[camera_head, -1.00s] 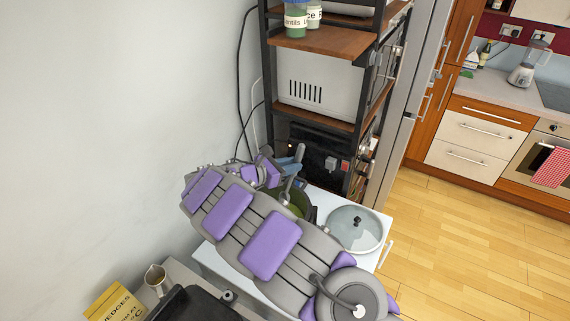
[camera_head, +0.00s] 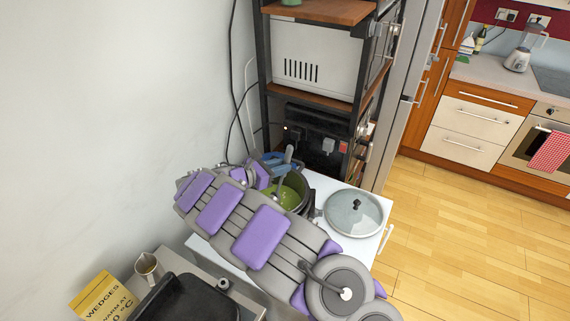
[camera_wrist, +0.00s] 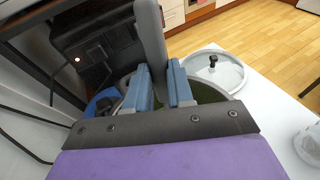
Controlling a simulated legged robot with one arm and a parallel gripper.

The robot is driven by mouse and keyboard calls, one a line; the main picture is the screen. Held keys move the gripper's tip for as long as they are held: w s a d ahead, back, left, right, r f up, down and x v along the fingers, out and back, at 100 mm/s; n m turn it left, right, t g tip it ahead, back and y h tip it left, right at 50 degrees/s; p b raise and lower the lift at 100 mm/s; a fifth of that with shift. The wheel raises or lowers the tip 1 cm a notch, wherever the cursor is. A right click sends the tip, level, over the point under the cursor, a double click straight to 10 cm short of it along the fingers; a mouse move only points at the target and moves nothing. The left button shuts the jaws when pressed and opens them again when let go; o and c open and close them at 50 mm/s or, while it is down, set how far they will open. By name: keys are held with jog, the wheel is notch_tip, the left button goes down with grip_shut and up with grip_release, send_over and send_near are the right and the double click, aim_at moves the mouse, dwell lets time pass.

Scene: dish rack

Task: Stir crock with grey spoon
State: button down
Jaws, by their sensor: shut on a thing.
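The crock (camera_head: 306,193) is a dark pot with green contents (camera_head: 287,198), standing on the white cabinet top and partly hidden by my arm. The grey spoon (camera_head: 288,155) stands nearly upright at the crock, its handle showing above the rim. In the wrist view the spoon's grey handle (camera_wrist: 151,40) rises between the blue fingers of my gripper (camera_wrist: 160,88), which is shut on it. The spoon's lower end is hidden. The green contents also show just beyond the fingers in the wrist view.
A glass lid (camera_head: 353,214) lies on the white top (camera_head: 330,182) right of the crock. A shelf with a white microwave (camera_head: 315,58) stands behind. A black pan (camera_head: 190,297), a metal jug (camera_head: 148,268) and a yellow packet (camera_head: 104,298) are at the front left. A wall bounds the left.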

jog(key=a+f+b, duration=0.2)
jog(key=a+f, duration=0.1)
jog(key=w+d+f+b, duration=0.1)
jog(key=d+f+b, duration=0.1)
jog(key=d, duration=0.4)
jog(key=shift+s+a+r+p, duration=0.1)
jog(key=shift+a+r+p, duration=0.1)
jog(key=shift+a, duration=1.15)
jog(key=shift+s+a+r+p, duration=0.1)
jog(key=shift+a+r, duration=0.1)
jog(key=shift+a, duration=1.15)
jog(key=shift+s+d, duration=1.05)
jog(key=shift+d, duration=1.3)
jog(key=a, duration=0.2)
jog(key=w+a+p, duration=0.1)
jog(key=shift+w+a+f+p, duration=0.2)
jog(key=shift+a+p, duration=0.1)
jog(key=shift+a, duration=0.1)
jog(key=shift+d+r, duration=0.1)
jog(key=shift+d, duration=0.45)
